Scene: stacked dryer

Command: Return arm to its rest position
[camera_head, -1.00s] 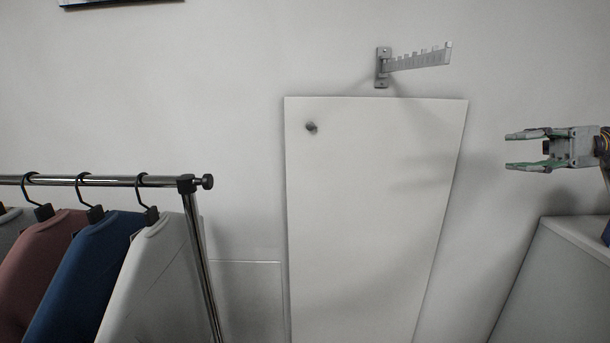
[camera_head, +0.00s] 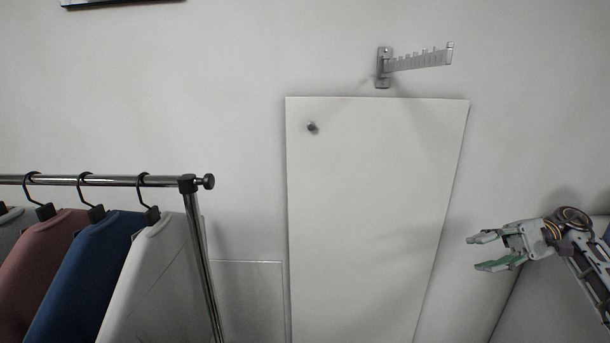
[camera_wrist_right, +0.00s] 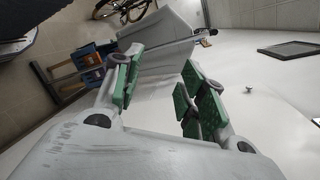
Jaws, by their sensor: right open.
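My right gripper (camera_head: 482,252) is at the lower right of the head view, with its fingers pointing left. It is open and empty, apart from the white cabinet door and in front of the wall. In the right wrist view its green-padded fingers (camera_wrist_right: 153,88) stand apart with nothing held between them. My left gripper is in neither view.
A white door panel (camera_head: 375,200) with a small knob (camera_head: 311,127) fills the middle. A notched wall bracket (camera_head: 418,61) sits above it. A clothes rail (camera_head: 110,181) with several hanging garments (camera_head: 85,270) stands at the left. A grey box-like surface (camera_head: 570,300) is at the lower right.

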